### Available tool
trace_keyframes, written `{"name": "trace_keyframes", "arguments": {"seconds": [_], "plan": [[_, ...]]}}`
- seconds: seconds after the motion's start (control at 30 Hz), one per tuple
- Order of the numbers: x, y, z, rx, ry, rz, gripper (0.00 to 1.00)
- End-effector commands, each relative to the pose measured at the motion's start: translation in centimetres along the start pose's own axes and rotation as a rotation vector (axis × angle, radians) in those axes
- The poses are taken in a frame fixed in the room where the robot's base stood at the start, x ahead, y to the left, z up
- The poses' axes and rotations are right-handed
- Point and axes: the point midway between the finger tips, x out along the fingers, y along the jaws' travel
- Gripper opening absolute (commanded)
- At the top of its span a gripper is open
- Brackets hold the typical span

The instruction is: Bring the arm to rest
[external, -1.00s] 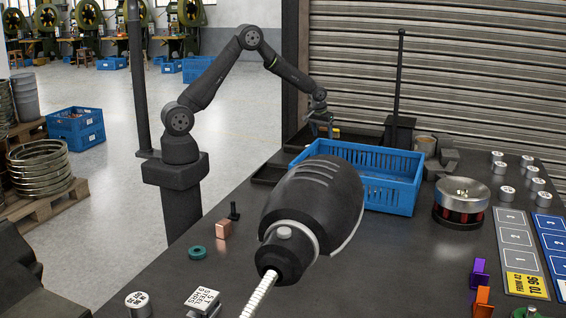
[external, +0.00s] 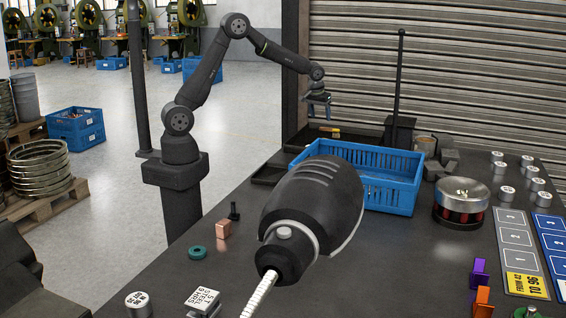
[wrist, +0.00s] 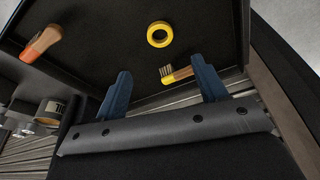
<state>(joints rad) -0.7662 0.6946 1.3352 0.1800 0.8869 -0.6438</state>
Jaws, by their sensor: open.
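My gripper (external: 318,107) hangs fingers-down at the far end of my arm, above the dark tray behind the blue crate. In the wrist view my gripper (wrist: 162,86) shows two blue fingers spread wide apart with nothing held between them. A brush with a yellow ferrule (wrist: 177,75) lies in the dark tray (wrist: 110,22) below, between the fingertips in the picture and apart from them. A yellow ring (wrist: 160,34) and an orange-handled tool (wrist: 42,43) also lie in the tray.
A blue crate (external: 398,200) stands in front of the tray. A thin dark post (external: 399,85) rises to the right of my gripper, with a shutter (external: 480,80) behind. A large dark tool (external: 315,200) blocks part of the table view. The air around my gripper looks clear.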

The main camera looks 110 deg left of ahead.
Motion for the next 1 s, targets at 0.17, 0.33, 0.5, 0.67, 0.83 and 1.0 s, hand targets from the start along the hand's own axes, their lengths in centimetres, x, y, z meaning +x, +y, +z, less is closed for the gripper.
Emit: {"name": "trace_keyframes", "arguments": {"seconds": [0.17, 0.33, 0.5, 0.67, 0.83, 1.0], "plan": [[1.7, 0.0, 0.0, 0.000, -0.002, -0.001, 0.65], [4.9, 0.0, 0.1, 0.000, -0.003, -0.001, 0.65], [8.3, 0.0, 0.1, 0.001, -0.003, -0.002, 0.65], [11.2, -0.1, 0.1, 0.000, -0.003, -0.002, 0.65], [10.8, 0.0, -0.4, -0.001, 0.004, 0.002, 0.65], [9.6, 0.0, -0.7, -0.001, 0.001, 0.001, 0.65]]}}
